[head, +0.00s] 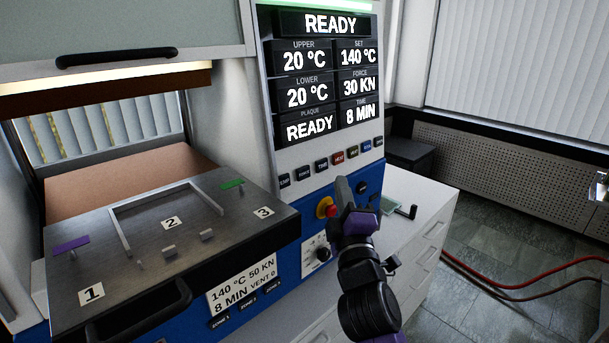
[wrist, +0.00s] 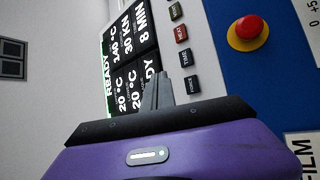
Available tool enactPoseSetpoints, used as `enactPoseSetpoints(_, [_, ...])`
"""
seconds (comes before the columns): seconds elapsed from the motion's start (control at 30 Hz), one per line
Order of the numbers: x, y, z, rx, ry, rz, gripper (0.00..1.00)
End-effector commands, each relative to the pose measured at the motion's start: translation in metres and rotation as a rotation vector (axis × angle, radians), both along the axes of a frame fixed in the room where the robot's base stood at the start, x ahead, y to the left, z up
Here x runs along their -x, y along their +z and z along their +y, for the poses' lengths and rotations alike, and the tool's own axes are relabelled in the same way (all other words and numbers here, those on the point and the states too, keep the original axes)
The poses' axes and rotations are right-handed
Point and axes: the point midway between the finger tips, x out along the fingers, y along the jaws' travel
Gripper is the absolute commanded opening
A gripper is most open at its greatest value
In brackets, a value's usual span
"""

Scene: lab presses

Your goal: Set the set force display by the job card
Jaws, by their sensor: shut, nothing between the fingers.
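The force display (head: 360,85) on the press panel reads 30 KN. The job card (head: 242,285) on the press front reads 140 °C, 50 KN, 8 MIN, VENT 0. The FORCE button (head: 303,173) is a dark key in the row below the displays; it also shows in the wrist view (wrist: 192,84). My gripper (head: 342,188) is shut and empty, in front of the panel's lower part and right of the FORCE button in the head view. In the wrist view its fingers (wrist: 160,88) rise in front of the panel, beside the FORCE button's picture. I cannot tell any contact.
The red emergency button (head: 325,207) on a yellow base sits close to my gripper. Floor at right carries hoses (head: 520,291).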

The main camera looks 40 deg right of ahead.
Motion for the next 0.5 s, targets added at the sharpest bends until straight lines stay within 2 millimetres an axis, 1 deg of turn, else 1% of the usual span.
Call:
enactPoseSetpoints(0.3, [-0.042,-0.008,0.002,-0.002,0.002,-0.002,0.00])
enactPoseSetpoints(0.5, [-0.064,-0.011,0.002,0.000,0.000,-0.001,0.00])
